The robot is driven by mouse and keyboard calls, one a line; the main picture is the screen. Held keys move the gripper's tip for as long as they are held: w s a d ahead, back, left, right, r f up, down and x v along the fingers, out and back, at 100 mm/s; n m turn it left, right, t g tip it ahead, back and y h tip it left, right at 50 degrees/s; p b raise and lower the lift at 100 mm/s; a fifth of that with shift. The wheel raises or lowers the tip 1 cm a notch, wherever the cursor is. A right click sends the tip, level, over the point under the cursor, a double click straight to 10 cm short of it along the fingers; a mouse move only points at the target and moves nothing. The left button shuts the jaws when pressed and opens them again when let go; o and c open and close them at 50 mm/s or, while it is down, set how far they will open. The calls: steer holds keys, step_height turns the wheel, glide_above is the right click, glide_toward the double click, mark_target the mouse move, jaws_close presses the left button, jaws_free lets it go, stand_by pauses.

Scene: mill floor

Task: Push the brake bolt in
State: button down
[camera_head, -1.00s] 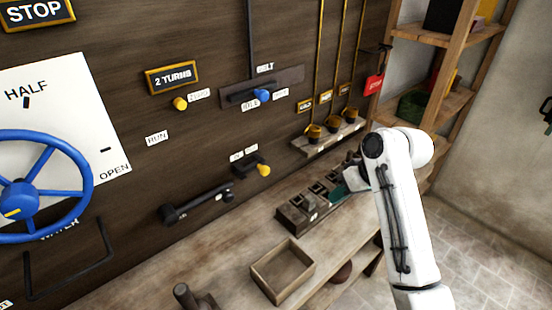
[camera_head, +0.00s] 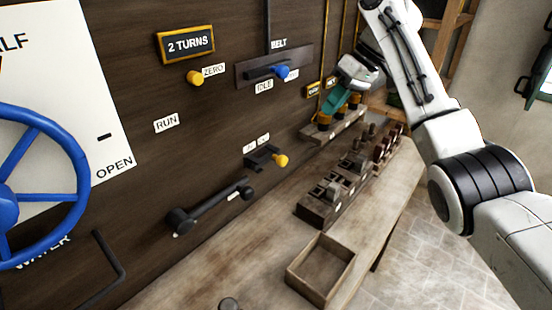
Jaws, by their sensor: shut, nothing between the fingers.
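A dark bolt with a yellow knob (camera_head: 280,160) sits in a small bracket (camera_head: 262,156) on the dark wall board, with two small labels above it that are too small to read. It looks like the brake bolt, but no readable label confirms this. The knob stands out at the bracket's right end. My gripper (camera_head: 335,98) has teal fingers and is shut and empty. It is up and to the right of the bolt, in front of the yellow-capped pieces on the small shelf, and apart from the bolt.
A belt lever with a blue knob (camera_head: 282,72) is above the bolt. A black crank handle (camera_head: 213,206) is below left. A blue wheel (camera_head: 30,185) stands at far left. The bench holds an open wooden box (camera_head: 321,268) and a slotted block (camera_head: 318,212). A small shelf (camera_head: 335,128) is at right.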

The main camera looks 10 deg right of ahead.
steer(key=shift+w+a+f, duration=0.1)
steer(key=shift+a, duration=0.2)
steer(key=shift+a+f, duration=0.1)
steer(key=s+a+p+x, duration=0.1)
steer(key=s+x, duration=0.1)
steer(key=x, duration=1)
steer(key=shift+a, duration=0.55)
steer(key=shift+w, duration=0.15)
steer(key=shift+a, duration=0.1)
